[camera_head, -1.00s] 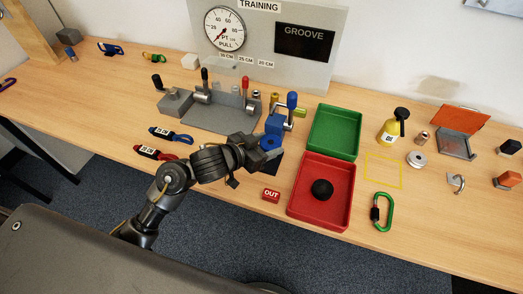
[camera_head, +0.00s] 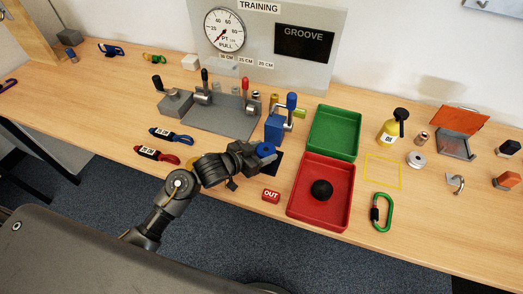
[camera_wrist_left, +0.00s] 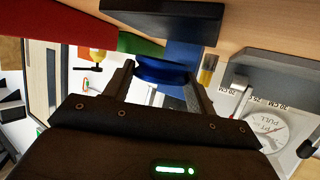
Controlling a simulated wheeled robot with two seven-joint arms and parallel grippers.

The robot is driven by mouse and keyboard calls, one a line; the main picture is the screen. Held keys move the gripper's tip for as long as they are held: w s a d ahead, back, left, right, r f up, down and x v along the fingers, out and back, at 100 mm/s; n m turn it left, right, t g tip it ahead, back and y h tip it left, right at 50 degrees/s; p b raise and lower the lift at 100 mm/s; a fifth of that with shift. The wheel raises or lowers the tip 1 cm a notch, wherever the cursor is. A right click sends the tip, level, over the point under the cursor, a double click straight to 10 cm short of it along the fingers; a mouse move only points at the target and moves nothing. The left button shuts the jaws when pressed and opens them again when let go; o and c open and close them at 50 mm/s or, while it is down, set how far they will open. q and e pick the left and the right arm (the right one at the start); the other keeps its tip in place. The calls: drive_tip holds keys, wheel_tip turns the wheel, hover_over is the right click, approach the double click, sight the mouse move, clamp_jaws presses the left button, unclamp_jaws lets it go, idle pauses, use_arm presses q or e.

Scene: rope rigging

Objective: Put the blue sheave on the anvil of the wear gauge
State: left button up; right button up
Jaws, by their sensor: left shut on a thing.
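The blue sheave (camera_head: 264,149) is held in my left gripper (camera_head: 264,153), above the dark square pad (camera_head: 276,166) on the bench. The left wrist view shows the sheave (camera_wrist_left: 162,70) edge-on between the two fingertips (camera_wrist_left: 162,78). A blue block device (camera_head: 274,127) with a blue-knobbed lever stands just behind the gripper; it looks like the wear gauge. The GROOVE display (camera_head: 304,40) is on the panel behind. My right gripper is not in view.
The red tray (camera_head: 297,205) with a black ball and the green tray (camera_head: 313,133) stand right of the gripper. A grey rig plate (camera_head: 225,122) is behind left. A yellow-outlined square (camera_head: 383,171) is bare.

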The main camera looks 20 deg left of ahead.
use_arm(q)
drive_tip(key=shift+f, duration=0.1)
drive_tip(key=shift+f, duration=0.5)
drive_tip(key=o, duration=1.1)
drive_tip(key=shift+r, duration=0.1)
drive_tip(key=shift+r, duration=0.3)
drive_tip(key=v, duration=1.2)
drive_tip(key=shift+r, duration=0.25)
